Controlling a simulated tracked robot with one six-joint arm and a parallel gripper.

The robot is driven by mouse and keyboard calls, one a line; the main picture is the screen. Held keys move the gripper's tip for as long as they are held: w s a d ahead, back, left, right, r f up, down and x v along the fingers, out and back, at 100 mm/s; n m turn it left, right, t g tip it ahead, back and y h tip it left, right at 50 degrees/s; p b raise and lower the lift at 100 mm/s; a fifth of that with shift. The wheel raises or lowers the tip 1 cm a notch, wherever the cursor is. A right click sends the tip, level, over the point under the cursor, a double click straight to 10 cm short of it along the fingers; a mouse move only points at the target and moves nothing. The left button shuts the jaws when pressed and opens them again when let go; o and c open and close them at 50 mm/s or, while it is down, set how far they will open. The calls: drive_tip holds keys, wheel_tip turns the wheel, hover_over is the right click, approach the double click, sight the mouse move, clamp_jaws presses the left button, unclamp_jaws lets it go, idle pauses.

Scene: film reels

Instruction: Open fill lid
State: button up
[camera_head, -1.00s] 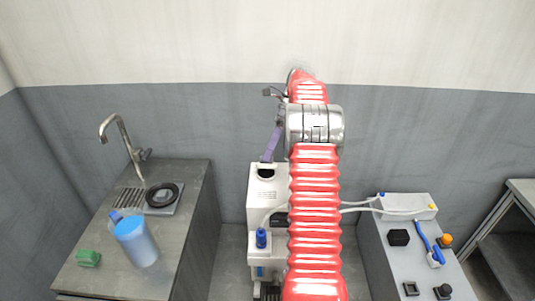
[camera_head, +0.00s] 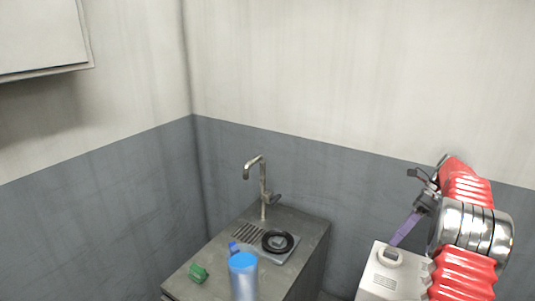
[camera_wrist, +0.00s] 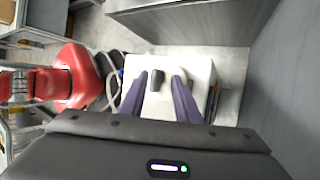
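The white machine (camera_head: 376,283) stands at the lower right of the head view. On its top is a small round fill fitting (camera_head: 390,256) with a pale rim. The wrist view shows the machine's white top (camera_wrist: 198,62), with a dark short shape (camera_wrist: 157,82) and a pale round part beside it. I cannot tell whether the fill lid is open or shut. My gripper (camera_wrist: 160,75) has two purple fingers, spread apart and pointing at the machine top. Nothing shows held between them. In the head view, one purple finger (camera_head: 404,230) reaches down close above the fitting; contact is unclear.
A wall cabinet (camera_head: 40,38) hangs at upper left. A grey wall runs behind.

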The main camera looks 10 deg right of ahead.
drive_tip(key=s+a+r+n+t+h, duration=0.15)
drive_tip(key=a+r+n, duration=0.25)
drive_tip(key=a, duration=0.4)
drive_tip(key=s+a+r+n+h, duration=0.2)
drive_tip(key=a+r+n, duration=0.3)
drive_tip(key=a, duration=0.2)
drive_tip(key=s+a+r+n+h, duration=0.15)
drive_tip(key=a+r+n, duration=0.25)
drive_tip(key=a, duration=0.4)
drive_tip(key=s+a+f+n+t+h, duration=0.1)
drive_tip(key=s+a+n+t, duration=0.1)
drive_tip(key=s+a+n, duration=0.4)
drive_tip(key=s+a+f+n+t+h, duration=0.1)
drive_tip(key=s+a+f+n+t, duration=0.1)
drive_tip(key=s+a+n, duration=0.5)
drive_tip(key=s+n+t, duration=0.1)
drive_tip(key=s+n, duration=0.1)
drive_tip(key=s, duration=0.1)
drive_tip(key=shift+s+a+f, duration=0.15)
drive_tip(key=shift+a+f, duration=0.05)
drive_tip(key=shift+f, duration=0.1)
